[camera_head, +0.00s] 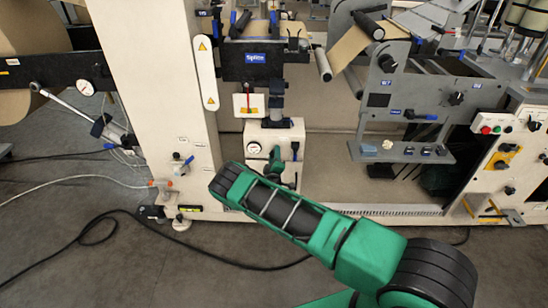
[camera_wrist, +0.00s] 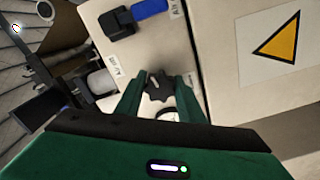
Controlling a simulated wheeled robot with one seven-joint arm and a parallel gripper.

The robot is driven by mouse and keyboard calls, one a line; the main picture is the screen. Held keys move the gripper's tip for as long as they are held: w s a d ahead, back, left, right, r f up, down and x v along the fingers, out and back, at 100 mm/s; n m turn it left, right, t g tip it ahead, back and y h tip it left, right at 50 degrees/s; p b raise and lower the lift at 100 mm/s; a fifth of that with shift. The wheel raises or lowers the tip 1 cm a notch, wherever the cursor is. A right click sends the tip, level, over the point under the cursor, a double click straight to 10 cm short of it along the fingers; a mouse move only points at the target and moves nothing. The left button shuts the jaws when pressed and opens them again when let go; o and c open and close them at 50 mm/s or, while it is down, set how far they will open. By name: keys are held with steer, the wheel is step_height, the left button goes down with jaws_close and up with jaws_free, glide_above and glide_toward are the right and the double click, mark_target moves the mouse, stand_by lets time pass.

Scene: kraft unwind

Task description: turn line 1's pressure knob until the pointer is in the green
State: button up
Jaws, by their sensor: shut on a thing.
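A dark lobed knob (camera_wrist: 157,95) sits on a cream panel in the wrist view. My gripper (camera_wrist: 160,80) is shut on it, with one green finger on each side. A white round gauge (camera_wrist: 169,114) shows just below the knob, mostly hidden by my gripper's body. In the head view my gripper (camera_head: 275,160) reaches the cream box under the Splice unit. A small round gauge (camera_head: 254,148) is on that box, left of my gripper. Its pointer and any green band are too small to read. The knob is hidden in the head view.
A dark valve with a blue handle (camera_wrist: 150,8) sits above the knob in the wrist view. A yellow warning triangle (camera_wrist: 277,47) is on the panel to the right. In the head view a cream column (camera_head: 155,80) stands left of the box, and a black cable (camera_head: 190,250) lies on the floor.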

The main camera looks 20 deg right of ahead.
steer(key=shift+a+f+n, duration=0.1)
steer(key=shift+a+n, duration=0.15)
steer(key=shift+n, duration=0.55)
steer(key=shift+a+f+n, duration=0.1)
steer(key=shift+a+n, duration=0.1)
steer(key=shift+n, duration=0.6)
steer(key=o, duration=1.1)
steer(key=shift+c, duration=0.2)
steer(key=shift+d+r, duration=0.1)
steer(key=shift+d, duration=0.1)
steer(key=shift+s, duration=0.15)
steer(key=v, duration=1)
steer(key=shift+s, duration=0.2)
steer(key=shift+a, duration=0.15)
